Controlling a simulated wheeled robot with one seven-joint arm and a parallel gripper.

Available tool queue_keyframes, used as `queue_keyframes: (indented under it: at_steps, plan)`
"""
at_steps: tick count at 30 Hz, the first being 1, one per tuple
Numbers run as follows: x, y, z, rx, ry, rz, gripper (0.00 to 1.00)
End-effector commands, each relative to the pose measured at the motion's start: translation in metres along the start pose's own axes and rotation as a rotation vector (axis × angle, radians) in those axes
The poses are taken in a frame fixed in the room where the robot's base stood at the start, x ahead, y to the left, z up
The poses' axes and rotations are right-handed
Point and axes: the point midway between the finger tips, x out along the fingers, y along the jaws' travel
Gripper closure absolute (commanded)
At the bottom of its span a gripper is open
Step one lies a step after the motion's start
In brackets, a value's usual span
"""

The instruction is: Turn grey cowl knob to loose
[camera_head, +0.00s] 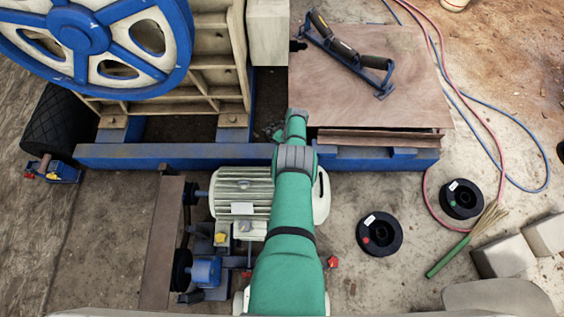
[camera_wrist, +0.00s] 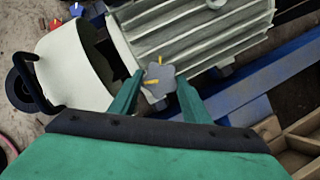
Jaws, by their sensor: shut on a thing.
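The grey cowl knob (camera_wrist: 160,85), a lobed piece with yellow marks on and beside it, shows in the wrist view. It sits by the joint between the finned cream motor (camera_wrist: 200,40) and its cream end cowl (camera_wrist: 75,68). My gripper (camera_wrist: 156,88) has one green finger on each side of the knob and is shut on it. In the head view the motor (camera_head: 240,200) stands in front of the blue beam, and my arm covers its right part. The knob and my gripper's fingers are hidden there.
A blue beam (camera_head: 180,155) runs behind the motor. The cowl has a black handle (camera_wrist: 20,70). A brown plate (camera_head: 162,240) and blue flywheel (camera_head: 80,35) are at left. Black spools (camera_head: 380,234), a broom (camera_head: 470,240) and hoses lie at right.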

Motion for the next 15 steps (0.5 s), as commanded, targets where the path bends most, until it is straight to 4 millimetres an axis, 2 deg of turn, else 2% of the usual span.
queue_keyframes:
  at_steps: [6,7,9,15]
  plan:
    - [0.0001,0.0015,0.0006,0.0,-0.003,0.004,0.79]
    - [0.0001,0.0016,0.0006,0.0,-0.004,0.004,0.55]
    - [0.0001,0.0014,0.0005,0.0,-0.003,0.003,0.38]
    - [0.0001,0.0008,0.0004,0.0,-0.002,0.002,0.38]
